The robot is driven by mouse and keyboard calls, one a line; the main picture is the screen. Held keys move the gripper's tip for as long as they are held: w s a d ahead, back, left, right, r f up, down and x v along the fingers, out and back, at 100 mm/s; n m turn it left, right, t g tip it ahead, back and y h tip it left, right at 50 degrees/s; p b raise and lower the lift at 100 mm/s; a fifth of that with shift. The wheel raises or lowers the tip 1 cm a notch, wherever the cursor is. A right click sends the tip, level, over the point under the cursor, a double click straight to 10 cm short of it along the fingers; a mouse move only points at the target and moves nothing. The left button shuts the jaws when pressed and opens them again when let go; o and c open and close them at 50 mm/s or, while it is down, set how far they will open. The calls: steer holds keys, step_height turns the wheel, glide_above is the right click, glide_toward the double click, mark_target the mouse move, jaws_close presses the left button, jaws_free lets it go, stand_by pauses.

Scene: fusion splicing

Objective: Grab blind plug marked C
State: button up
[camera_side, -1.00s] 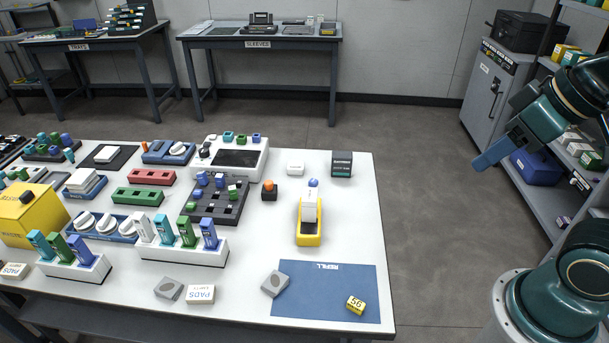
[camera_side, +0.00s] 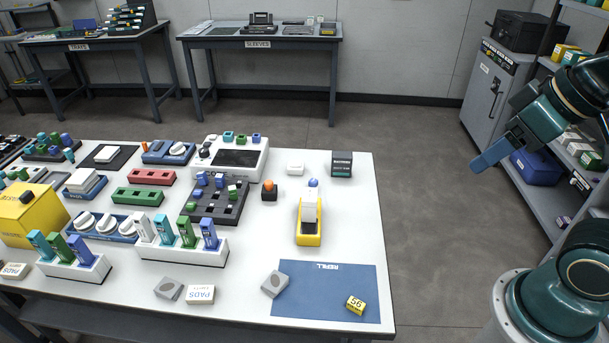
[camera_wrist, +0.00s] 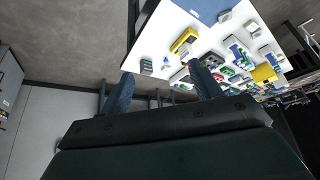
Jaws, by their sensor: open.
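I cannot make out a letter C on anything in either view, so I cannot tell which piece is the blind plug marked C. A dark grid block (camera_side: 232,215) on the white table holds several small blue and green pieces, too small to read. My gripper (camera_side: 486,160) is raised in the air to the right of the table, well away from the pieces. In the wrist view my gripper (camera_wrist: 161,69) shows its two blue fingers spread wide, with nothing between them.
The white table (camera_side: 345,240) also carries a yellow dispenser (camera_side: 309,238), racks of upright coloured pieces (camera_side: 185,250), a blue mat (camera_side: 320,295) and a dark box (camera_side: 342,164). Shelves (camera_side: 545,190) stand behind my arm. Open floor lies between table and arm.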

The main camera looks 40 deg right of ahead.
steer(key=w+a+n+g+y, duration=0.1)
steer(key=w+n, duration=0.2)
steer(key=w, duration=0.9)
steer(key=w+a+n+y, duration=0.1)
steer(key=w+a+n, duration=0.1)
steer(key=w, duration=1.1)
steer(key=w+a+f+n+g+y, duration=0.1)
steer(key=w+f+n, duration=0.3)
steer(key=w+f, duration=1.4)
step_height(320, 180, down, 2)
steer(key=shift+w+a+f+n+g, duration=0.2)
steer(key=shift+a+n+g, duration=0.2)
steer(key=shift+a, duration=0.25)
